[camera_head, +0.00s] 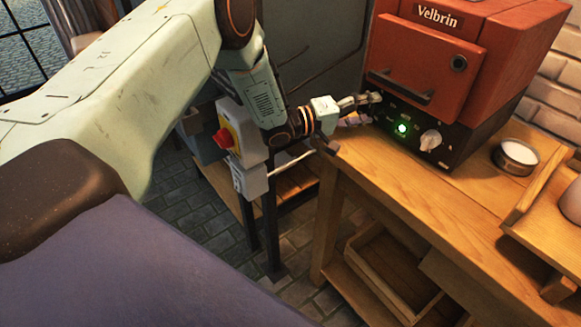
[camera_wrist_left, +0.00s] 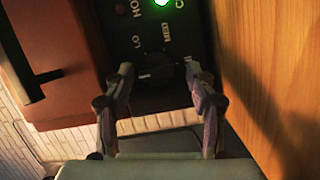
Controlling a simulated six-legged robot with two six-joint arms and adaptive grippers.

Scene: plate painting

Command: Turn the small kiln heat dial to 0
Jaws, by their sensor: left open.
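The small orange kiln (camera_head: 425,50) labelled "Velbrin" stands on the wooden bench, with a black control panel (camera_head: 445,153) along its lower front. My left gripper (camera_head: 372,108) is open at the left end of this panel. In the left wrist view, a dark round dial (camera_wrist_left: 156,68) with lettering around it, including "LO", lies between and just beyond the fingertips. I cannot tell whether the fingers touch it, and its pointer setting is too dim to read. In the head view, the gripper hides this dial. My right gripper is not in view.
A green light (camera_head: 402,128) glows on the panel, with a pale knob (camera_head: 430,139) to its right. A round tin (camera_head: 515,156) stands on the bench (camera_head: 440,200) right of the kiln. A box with a red switch (camera_head: 225,138) is left of the bench.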

